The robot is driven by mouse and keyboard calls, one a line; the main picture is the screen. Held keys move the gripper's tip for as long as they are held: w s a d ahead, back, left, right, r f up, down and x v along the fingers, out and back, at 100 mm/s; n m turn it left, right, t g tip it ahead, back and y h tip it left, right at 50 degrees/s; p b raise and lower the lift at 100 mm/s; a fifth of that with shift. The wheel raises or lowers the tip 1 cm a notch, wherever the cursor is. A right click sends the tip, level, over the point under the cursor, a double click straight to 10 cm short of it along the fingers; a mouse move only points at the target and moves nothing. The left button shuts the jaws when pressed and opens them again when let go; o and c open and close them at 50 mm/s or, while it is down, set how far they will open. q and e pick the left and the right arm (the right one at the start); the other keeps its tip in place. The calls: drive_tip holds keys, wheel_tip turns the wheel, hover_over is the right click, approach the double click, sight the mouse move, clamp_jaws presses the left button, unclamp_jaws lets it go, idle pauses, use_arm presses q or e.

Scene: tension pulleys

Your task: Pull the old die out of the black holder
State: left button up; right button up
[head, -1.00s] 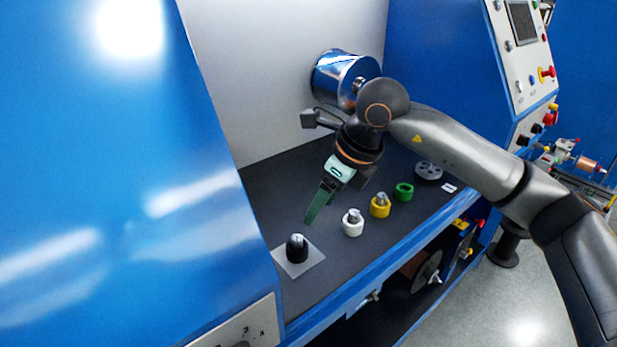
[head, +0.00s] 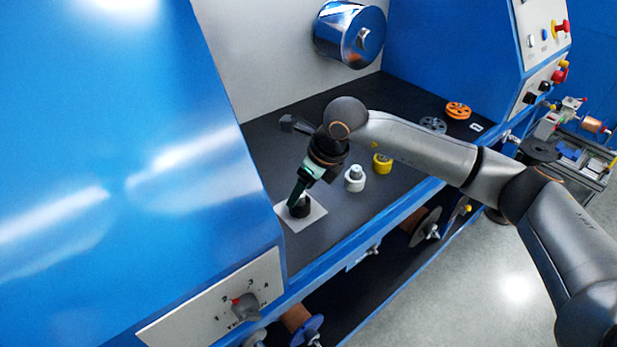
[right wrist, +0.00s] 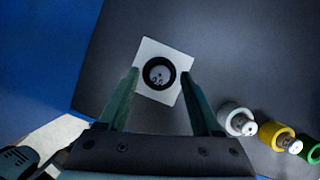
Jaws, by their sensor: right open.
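The black holder (head: 301,210) stands upright on a light grey square plate (head: 316,214) on the dark worktop. In the right wrist view the holder (right wrist: 146,74) is a black ring seen from above, with the grey round die (right wrist: 159,73) in its centre. My right gripper (head: 294,200) is at the holder and partly hides it in the head view. In the right wrist view its open green fingers (right wrist: 160,76) show on the left and right of the holder, with nothing held. I cannot tell whether they touch it. My left gripper is not in view.
A white holder (head: 354,184) and a yellow holder (head: 382,166) stand to the right, close to my right arm. Grey (head: 433,125) and orange (head: 458,110) wheels lie farther back. A blue cabinet wall (head: 230,160) rises close on the left.

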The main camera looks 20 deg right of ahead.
drive_tip(key=shift+f, duration=0.2)
clamp_jaws()
idle(0.5)
